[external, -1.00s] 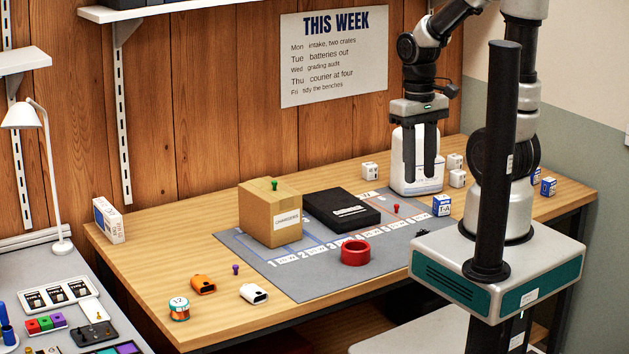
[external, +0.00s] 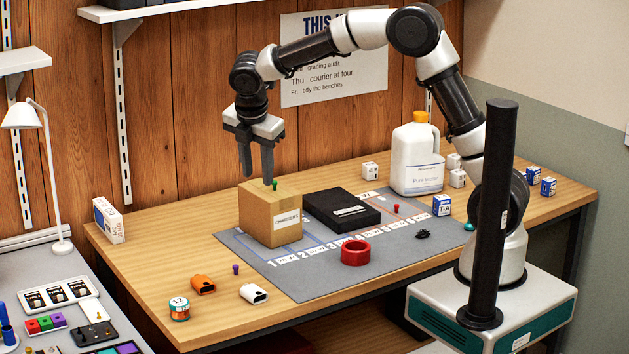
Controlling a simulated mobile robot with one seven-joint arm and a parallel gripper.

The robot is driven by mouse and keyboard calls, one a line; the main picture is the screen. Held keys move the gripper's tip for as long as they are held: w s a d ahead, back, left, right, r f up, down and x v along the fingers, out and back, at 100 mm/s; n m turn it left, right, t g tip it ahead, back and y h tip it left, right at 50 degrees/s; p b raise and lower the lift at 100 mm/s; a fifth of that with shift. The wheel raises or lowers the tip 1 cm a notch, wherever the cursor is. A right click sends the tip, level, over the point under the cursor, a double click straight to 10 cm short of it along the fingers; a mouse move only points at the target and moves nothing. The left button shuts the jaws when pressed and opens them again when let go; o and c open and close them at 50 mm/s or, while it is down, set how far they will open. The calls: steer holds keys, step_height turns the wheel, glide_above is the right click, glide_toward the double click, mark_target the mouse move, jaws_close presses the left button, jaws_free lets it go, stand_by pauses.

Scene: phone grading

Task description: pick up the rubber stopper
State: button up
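I cannot tell for certain which thing is the rubber stopper. A small green knobbed piece (external: 275,186) stands on top of the cardboard box (external: 270,222) labelled "CHARGERS". My gripper (external: 260,178) points down just above the box's top, its fingertips close to the left of the green piece. The fingers look apart with nothing between them. A similar purple piece (external: 236,269) stands on the bare wood at the front left, and a red one (external: 396,208) on the grey mat.
On the mat (external: 315,287) are a black box (external: 342,210), a red ring (external: 355,252) and a black spiky thing (external: 423,234). A white jug (external: 417,160) stands at the back right. Orange (external: 203,285) and white (external: 254,294) pieces lie front left.

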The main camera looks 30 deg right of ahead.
steer(key=w+a+f+n+b, duration=0.1)
steer(key=a+f+n, duration=0.4)
steer(key=a+f, duration=0.35)
steer(key=b, duration=0.2)
glide_toward(236, 265)
step_height(236, 265, down, 2)
steer(key=shift+d+f+h, duration=0.1)
steer(key=shift+h, duration=0.3)
steer(key=shift+w+a+b+x, duration=0.15)
steer(key=shift+b+x, duration=0.15)
steer(key=shift+x, duration=1.2)
steer(key=shift+w+a+b+x, duration=0.1)
steer(key=shift+b+x, duration=0.15)
steer(key=shift+x, duration=1.25)
jaws_close()
